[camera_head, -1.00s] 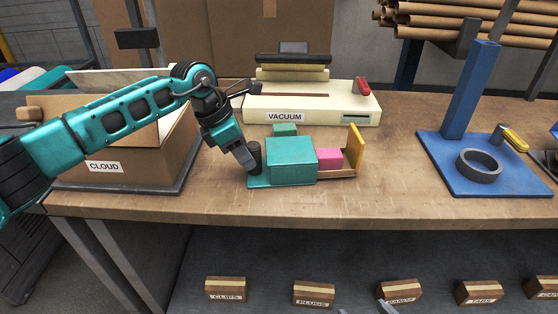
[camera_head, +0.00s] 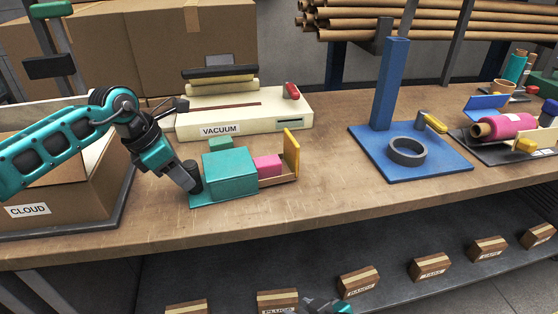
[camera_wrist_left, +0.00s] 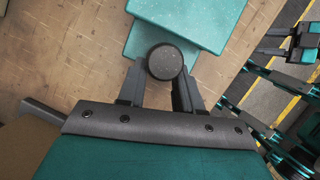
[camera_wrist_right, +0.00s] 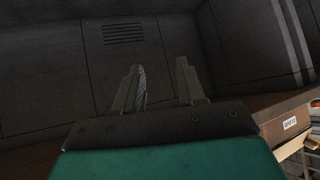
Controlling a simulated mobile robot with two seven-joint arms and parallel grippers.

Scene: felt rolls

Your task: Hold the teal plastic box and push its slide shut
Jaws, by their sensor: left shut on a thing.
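The teal plastic box (camera_head: 230,174) stands on the bench on a flat teal base with a dark round knob (camera_wrist_left: 165,62) at its left end. Its slide (camera_head: 284,179) sticks out to the right, open, with a pink block (camera_head: 267,165) on it and an upright yellow end plate (camera_head: 291,154). My left gripper (camera_head: 193,185) is shut on the dark knob, its fingers on either side of it in the left wrist view. My right gripper (camera_wrist_right: 158,85) is low in front of the bench, fingers apart and empty, away from the box.
A cream machine labelled VACUUM (camera_head: 240,117) stands close behind the box. A blue stand (camera_head: 440,172) with a dark ring is to the right. A carton labelled CLOUD (camera_head: 60,190) is left. Bench between slide and stand is clear. Labelled blocks (camera_head: 358,284) line the lower shelf.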

